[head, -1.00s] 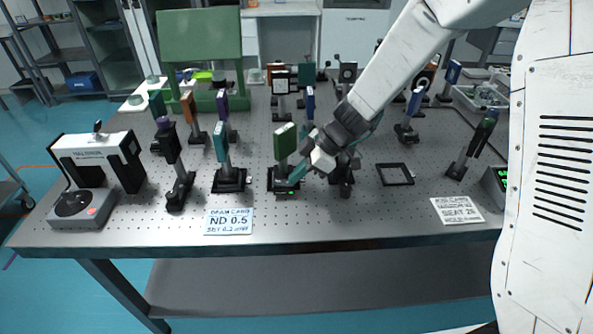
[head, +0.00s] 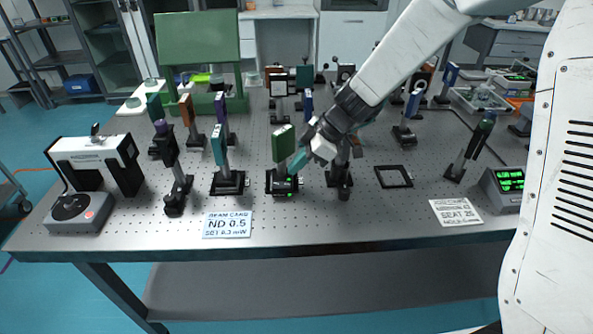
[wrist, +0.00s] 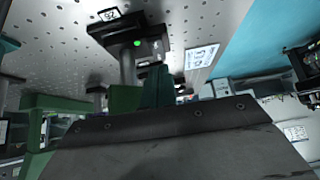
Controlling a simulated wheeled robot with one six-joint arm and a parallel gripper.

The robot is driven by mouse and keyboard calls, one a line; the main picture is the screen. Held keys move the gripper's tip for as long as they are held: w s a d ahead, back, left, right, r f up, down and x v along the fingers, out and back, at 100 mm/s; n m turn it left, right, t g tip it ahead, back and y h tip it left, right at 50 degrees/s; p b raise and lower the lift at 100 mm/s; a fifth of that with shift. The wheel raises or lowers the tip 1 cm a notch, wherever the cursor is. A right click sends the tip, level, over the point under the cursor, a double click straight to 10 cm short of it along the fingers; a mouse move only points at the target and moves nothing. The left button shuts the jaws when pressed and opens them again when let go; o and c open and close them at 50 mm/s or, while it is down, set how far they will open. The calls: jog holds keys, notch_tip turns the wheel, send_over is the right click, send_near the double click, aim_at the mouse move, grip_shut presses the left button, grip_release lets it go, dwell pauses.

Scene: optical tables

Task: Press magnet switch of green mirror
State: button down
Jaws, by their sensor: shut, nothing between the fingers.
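The green mirror (head: 284,143) stands upright on a post in a black base (head: 283,187) near the front middle of the table. A small green light (head: 290,194) glows low on the base's front. In the wrist view the base (wrist: 128,35) and its lit green light (wrist: 137,43) show at the upper left. My gripper (head: 298,161), with teal fingertips, is shut and empty. It is just right of the mirror's post, above the base and apart from it. The fingertips also show in the wrist view (wrist: 157,87).
A teal-plated mount (head: 219,145) stands to the left, and another post mount (head: 341,182) stands close at right, partly behind my arm. A black square frame (head: 394,176) lies flat further right. A beam card (head: 227,224) lies in front, near the table edge.

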jog(key=d+f+v, duration=0.1)
jog(key=v, duration=0.9)
jog(key=shift+d+r, duration=0.2)
jog(key=shift+d, duration=0.4)
